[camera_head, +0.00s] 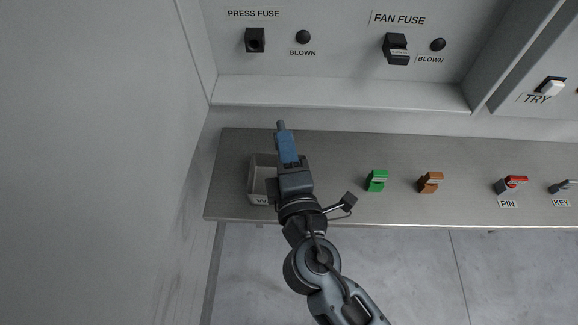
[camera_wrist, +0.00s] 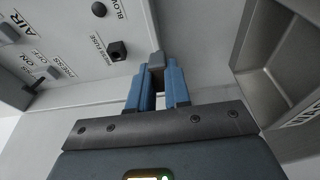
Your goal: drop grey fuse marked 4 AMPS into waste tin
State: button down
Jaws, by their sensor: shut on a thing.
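My gripper (camera_head: 286,150) is shut on a small grey piece, the grey fuse (camera_head: 281,126), which sticks out past the blue fingertips. The wrist view also shows the fuse (camera_wrist: 156,60) between the fingers (camera_wrist: 157,82); its marking cannot be read. The waste tin (camera_head: 255,180) is a grey open box on the shelf, partly hidden behind my gripper in the head view. Its wall shows at the right of the wrist view (camera_wrist: 296,62). In the head view the fingertips and fuse point up the picture, past the tin toward the panel.
The PRESS FUSE socket (camera_head: 255,40) looks empty. The FAN FUSE socket (camera_head: 397,49) holds a dark labelled fuse. A green fuse (camera_head: 377,181) and a brown fuse (camera_head: 430,183) stand on the shelf (camera_head: 345,205). A red-handled PIN item (camera_head: 512,185) is farther right.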

notch_tip(320, 180, down, 6)
jog(key=b, duration=0.4)
jog(key=shift+b, duration=0.3)
jog(key=c, duration=1)
grip_release()
jog(key=s+d+b, duration=0.1)
jog(key=s, duration=0.6)
jog(key=shift+s+d+b, duration=0.25)
jog(key=shift+s+b, duration=0.1)
jog(key=shift+b, duration=0.05)
jog(key=shift+d, duration=0.1)
